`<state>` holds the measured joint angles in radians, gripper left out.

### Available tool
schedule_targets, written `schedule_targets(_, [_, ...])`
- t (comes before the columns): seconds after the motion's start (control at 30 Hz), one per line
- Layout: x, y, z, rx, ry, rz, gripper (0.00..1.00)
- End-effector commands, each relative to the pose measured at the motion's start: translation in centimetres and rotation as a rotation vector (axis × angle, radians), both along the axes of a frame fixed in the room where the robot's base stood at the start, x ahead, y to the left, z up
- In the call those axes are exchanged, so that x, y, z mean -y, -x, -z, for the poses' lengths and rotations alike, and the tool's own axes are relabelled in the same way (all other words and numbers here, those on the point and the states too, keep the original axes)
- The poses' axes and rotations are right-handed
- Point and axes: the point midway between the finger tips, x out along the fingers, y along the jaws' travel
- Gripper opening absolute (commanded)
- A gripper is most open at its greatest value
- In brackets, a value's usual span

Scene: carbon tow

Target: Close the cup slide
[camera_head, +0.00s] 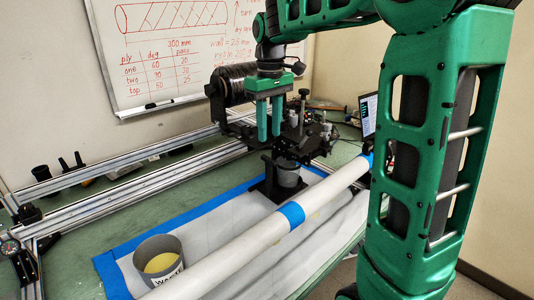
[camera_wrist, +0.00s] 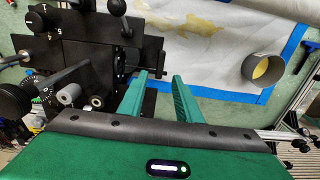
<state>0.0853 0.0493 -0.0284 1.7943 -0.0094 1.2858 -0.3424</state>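My gripper (camera_head: 269,120) hangs with its green fingers pointing down, in front of the black carriage (camera_head: 290,125) on the rail. In the wrist view my gripper (camera_wrist: 159,76) shows a clear gap between its two fingers, with nothing held there. A small grey cup (camera_head: 288,174) sits in a black bracket below the carriage, lower than my fingertips and slightly right of them. I cannot tell which part is the slide or how far it stands open. The black carriage (camera_wrist: 85,45), with its rods and round knobs, lies left of my fingers in the wrist view.
A long white tube (camera_head: 255,235) with a blue band crosses the table beside the small cup. A grey waste cup (camera_head: 158,262) with yellow contents stands at the front; it also shows in the wrist view (camera_wrist: 262,68). A metal rail (camera_head: 130,190) runs behind.

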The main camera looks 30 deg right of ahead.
Motion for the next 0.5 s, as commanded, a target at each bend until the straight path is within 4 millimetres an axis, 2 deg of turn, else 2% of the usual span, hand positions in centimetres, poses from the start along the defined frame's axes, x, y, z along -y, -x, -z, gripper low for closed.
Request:
schedule_targets(0.2, [0.0,0.0,4.0,-0.003,0.000,0.000,0.31])
schedule_targets(0.5, [0.0,0.0,7.5,-0.002,-0.001,0.000,0.31])
